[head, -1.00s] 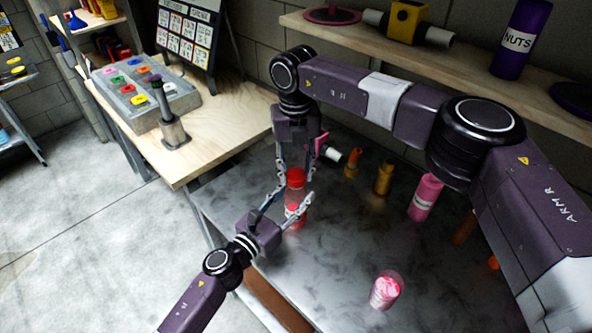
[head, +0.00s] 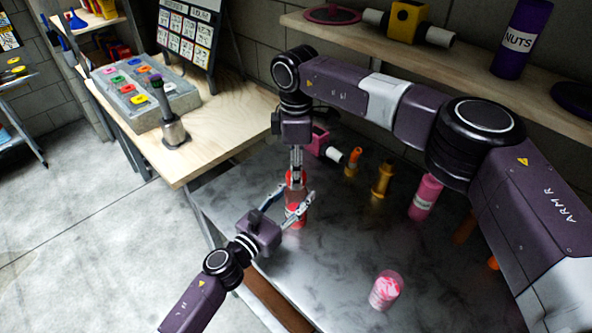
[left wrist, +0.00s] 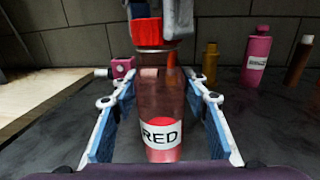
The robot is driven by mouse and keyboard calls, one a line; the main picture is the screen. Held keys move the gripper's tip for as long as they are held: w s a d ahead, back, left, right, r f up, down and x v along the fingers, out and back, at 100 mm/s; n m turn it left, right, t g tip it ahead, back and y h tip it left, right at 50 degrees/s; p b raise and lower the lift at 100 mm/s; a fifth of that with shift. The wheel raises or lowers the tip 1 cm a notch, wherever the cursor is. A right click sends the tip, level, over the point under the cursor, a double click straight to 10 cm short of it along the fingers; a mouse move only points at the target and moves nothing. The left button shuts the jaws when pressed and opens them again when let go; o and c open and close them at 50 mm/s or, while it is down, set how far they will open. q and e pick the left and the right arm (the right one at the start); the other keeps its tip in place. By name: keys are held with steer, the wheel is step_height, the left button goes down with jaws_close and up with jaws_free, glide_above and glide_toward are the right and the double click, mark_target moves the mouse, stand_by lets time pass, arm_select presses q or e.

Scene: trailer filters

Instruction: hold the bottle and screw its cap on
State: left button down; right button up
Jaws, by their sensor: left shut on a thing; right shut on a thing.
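The bottle (head: 293,220) is reddish and see-through. It stands upright on the dark table, and its white RED label shows in the left wrist view (left wrist: 160,137). My left gripper (head: 297,207) is shut on the bottle, with one finger on each side in the left wrist view (left wrist: 160,110). The red cap (left wrist: 147,32) is at the top of the bottle, in line with its neck; how tightly it sits cannot be told. My right gripper (head: 296,172) comes down from above and is shut on the cap, partly hiding it. Its fingers show edge-on in the head view.
A pink-and-white jar (head: 386,291) stands at the front right. A shelf (head: 462,66) runs above the back. The table between is clear.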

steer(key=m, duration=0.5)
steer(key=shift+w, duration=0.1)
arm_select(q)
steer(key=shift+s, duration=0.1)
arm_select(e)
steer(key=o, duration=0.7)
steer(key=shift+o, duration=0.2)
steer(key=shift+r, duration=2.25)
steer(key=shift+c, duration=0.2)
